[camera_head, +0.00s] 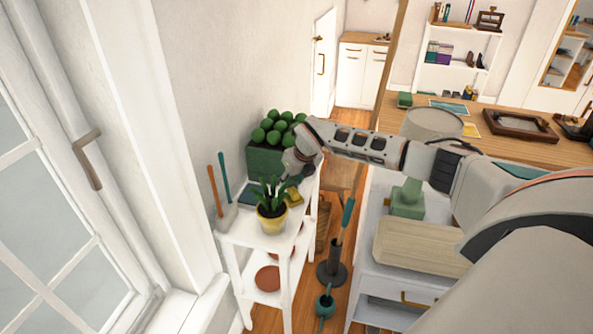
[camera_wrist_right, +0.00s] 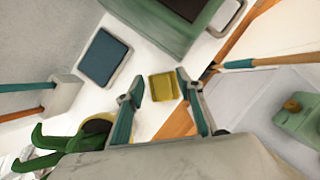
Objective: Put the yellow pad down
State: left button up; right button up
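The yellow pad (camera_head: 294,197) appears to lie on the top of the white shelf stand (camera_head: 250,233), near its right edge. In the right wrist view, the pad (camera_wrist_right: 163,87) is a small square between and just beyond my fingertips, with a narrow gap on each side. My right gripper (camera_head: 298,179) is over the stand by the pad, partly hidden by its own arm in the head view. In the wrist view, its two teal fingers (camera_wrist_right: 160,84) are spread, with nothing held. My left gripper is not in view.
A potted plant in a yellow pot (camera_head: 272,221), a green planter (camera_head: 264,160) and a dark blue square pad (camera_wrist_right: 104,57) are close around on the stand. Tool handles (camera_head: 218,185) stand at its left. A cabinet with a green jar (camera_head: 407,207) is to the right.

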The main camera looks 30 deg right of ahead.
jog(key=v, duration=0.9)
jog(key=shift+r, duration=0.15)
jog(key=shift+s, duration=0.1)
